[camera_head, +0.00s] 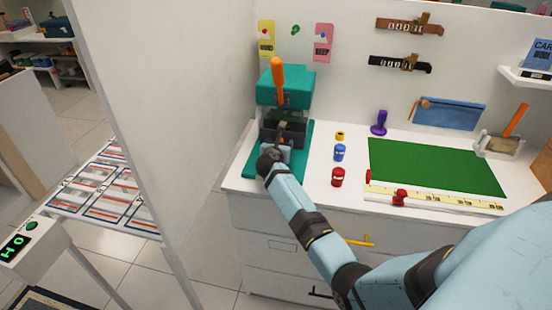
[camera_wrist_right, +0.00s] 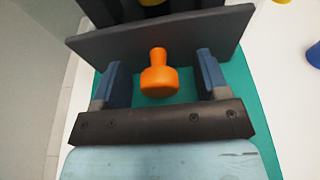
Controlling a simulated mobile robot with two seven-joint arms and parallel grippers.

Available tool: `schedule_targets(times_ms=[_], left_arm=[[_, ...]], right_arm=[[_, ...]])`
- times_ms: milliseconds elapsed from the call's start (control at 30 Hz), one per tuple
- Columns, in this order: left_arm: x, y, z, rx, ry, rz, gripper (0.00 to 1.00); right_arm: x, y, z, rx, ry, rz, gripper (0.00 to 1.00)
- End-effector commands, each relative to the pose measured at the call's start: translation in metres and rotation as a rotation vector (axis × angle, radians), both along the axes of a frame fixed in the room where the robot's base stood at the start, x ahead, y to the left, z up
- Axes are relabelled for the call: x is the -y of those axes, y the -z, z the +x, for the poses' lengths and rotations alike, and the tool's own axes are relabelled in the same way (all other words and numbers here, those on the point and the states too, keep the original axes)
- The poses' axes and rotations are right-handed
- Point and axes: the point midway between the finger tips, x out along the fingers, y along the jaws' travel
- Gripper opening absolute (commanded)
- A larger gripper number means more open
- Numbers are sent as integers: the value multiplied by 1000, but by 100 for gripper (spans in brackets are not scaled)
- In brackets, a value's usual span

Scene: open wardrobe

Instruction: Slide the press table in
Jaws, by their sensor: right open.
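The teal press (camera_head: 287,85) with its orange lever (camera_head: 278,75) stands at the left end of the white counter, on a teal base (camera_head: 253,165). The dark press table (camera_head: 268,131) shows low in the press; in the right wrist view its dark front plate (camera_wrist_right: 100,42) carries an orange knob (camera_wrist_right: 158,80). My right gripper (camera_head: 282,137) is at the front of the press. In the right wrist view its two blue-grey fingers (camera_wrist_right: 162,80) stand apart on either side of the knob, with gaps on both sides. My left gripper is out of view.
A white partition (camera_head: 160,90) stands close left of the press. Right of it on the counter are a yellow jar (camera_head: 340,136), a blue jar (camera_head: 339,152), a red jar (camera_head: 337,177), a purple stamp (camera_head: 379,123) and a green mat (camera_head: 435,166). Drawers (camera_head: 270,245) lie below.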

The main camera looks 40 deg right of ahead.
Motion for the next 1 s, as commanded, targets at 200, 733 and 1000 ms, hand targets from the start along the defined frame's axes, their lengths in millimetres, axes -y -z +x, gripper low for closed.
schedule_targets(times_ms=[200,733,1000], left_arm=[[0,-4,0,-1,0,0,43],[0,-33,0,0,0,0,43],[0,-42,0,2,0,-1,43]], right_arm=[[-4,-2,-3,-1,-1,2,68],[-43,-16,-36,-1,-1,2,68],[-58,-20,-49,0,-1,2,68]])
